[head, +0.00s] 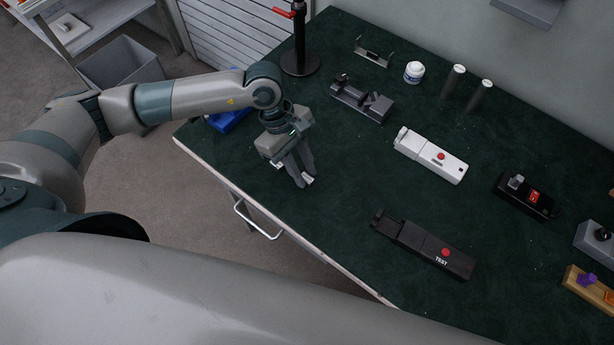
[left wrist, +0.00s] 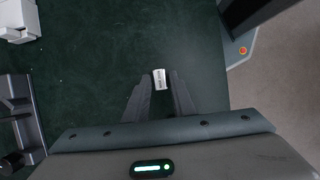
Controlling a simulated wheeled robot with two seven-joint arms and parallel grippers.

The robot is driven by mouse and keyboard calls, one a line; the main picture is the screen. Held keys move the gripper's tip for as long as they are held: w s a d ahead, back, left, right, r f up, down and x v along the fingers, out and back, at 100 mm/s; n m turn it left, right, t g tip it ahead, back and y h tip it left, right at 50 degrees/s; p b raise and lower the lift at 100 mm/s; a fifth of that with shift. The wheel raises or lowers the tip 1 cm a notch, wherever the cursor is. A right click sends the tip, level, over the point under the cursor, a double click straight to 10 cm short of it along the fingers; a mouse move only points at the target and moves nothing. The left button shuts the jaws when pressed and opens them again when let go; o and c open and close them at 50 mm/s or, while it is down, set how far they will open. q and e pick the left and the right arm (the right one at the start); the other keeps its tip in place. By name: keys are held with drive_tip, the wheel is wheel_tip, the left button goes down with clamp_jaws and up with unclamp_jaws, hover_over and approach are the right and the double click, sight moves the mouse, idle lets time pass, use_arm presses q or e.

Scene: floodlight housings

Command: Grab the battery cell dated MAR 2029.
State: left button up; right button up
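My left gripper (head: 305,181) is over the near left part of the green table, fingers pointing down, tips apart. In the left wrist view, a small white piece with dark print (left wrist: 160,79) shows between the fingertips (left wrist: 162,82). The print is too small to read, and I cannot tell whether the fingers grip it or it lies just beyond them. No date is readable on either. My right gripper is out of view.
A grey fixture (head: 362,100), a white jar (head: 414,72) and a black stand (head: 300,62) are behind. A black box (head: 526,196) is at right.

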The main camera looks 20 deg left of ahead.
sight(304, 175)
use_arm(q)
clamp_jaws()
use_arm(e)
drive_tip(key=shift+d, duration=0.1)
use_arm(q)
drive_tip(key=shift+r, duration=0.15)
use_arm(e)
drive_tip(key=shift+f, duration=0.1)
use_arm(q)
drive_tip(key=shift+r+b, duration=0.55)
wheel_tip(304, 175, up, 2)
drive_tip(key=shift+r+b, duration=0.25)
drive_tip(key=shift+b, duration=0.5)
drive_tip(key=s+d+r+b, duration=0.4)
drive_tip(key=d+r, duration=0.3)
drive_tip(key=d, duration=0.4)
drive_tip(key=shift+s, duration=0.15)
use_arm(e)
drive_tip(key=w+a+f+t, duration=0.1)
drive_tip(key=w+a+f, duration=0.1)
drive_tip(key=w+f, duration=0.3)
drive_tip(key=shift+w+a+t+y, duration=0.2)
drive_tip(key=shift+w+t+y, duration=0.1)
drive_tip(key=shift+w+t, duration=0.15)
